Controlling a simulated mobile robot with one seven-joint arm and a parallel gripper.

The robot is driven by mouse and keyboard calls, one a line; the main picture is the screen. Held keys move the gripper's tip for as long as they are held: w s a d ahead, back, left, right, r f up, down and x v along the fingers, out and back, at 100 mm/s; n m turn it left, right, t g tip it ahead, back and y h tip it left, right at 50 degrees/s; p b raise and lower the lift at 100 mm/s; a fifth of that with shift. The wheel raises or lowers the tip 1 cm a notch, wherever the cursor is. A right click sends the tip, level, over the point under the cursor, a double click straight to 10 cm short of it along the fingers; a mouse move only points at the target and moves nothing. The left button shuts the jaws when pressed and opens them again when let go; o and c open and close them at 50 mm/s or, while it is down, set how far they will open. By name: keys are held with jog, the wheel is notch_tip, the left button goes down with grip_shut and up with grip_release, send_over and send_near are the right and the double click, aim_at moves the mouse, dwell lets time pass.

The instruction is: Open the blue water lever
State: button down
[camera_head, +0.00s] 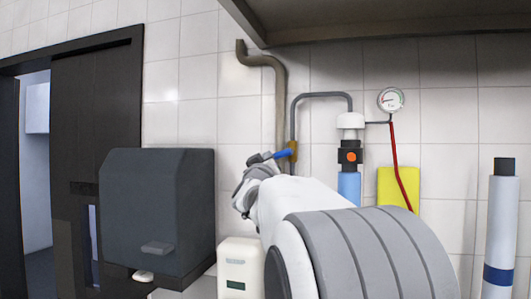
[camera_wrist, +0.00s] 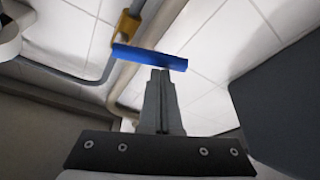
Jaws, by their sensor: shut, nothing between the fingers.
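The blue water lever (camera_head: 283,154) sticks out to the left from a brass-coloured valve (camera_head: 292,150) on a thin grey pipe against the tiled wall. In the wrist view the lever (camera_wrist: 148,57) is a blue bar crossing just beyond my fingertips, and its brass valve (camera_wrist: 126,27) is above it. My gripper (camera_head: 262,157) is at the lever's left end in the head view. In the wrist view its fingers (camera_wrist: 160,74) are pressed together with nothing between them. The tips are very close to the lever; I cannot tell whether they touch it.
A dark dispenser box (camera_head: 157,205) hangs left of my arm. A thick brown pipe (camera_head: 279,95) runs behind the valve. A white and blue filter (camera_head: 350,150), a gauge (camera_head: 391,100) and a yellow panel (camera_head: 390,184) are to the right. A shelf (camera_head: 400,25) overhangs above.

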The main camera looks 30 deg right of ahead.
jog(key=shift+s+d+f+n+g+y+p, duration=0.15)
jog(key=shift+s+d+f+n+y, duration=0.45)
jog(key=shift+n, duration=1.55)
jog(key=shift+s+d+f+n+g+y+p, duration=0.1)
jog(key=shift+s+d+f+n+y+p, duration=0.45)
jog(key=shift+n, duration=1.65)
jog(key=shift+s+d+f+n+g+y+b, duration=0.1)
jog(key=shift+s+d+f+n+y+b, duration=0.15)
jog(key=shift+f+n+y, duration=1.3)
jog(key=shift+a+r+n+h, duration=0.2)
jog(key=shift+r+n+h, duration=0.3)
jog(key=shift+r, duration=0.35)
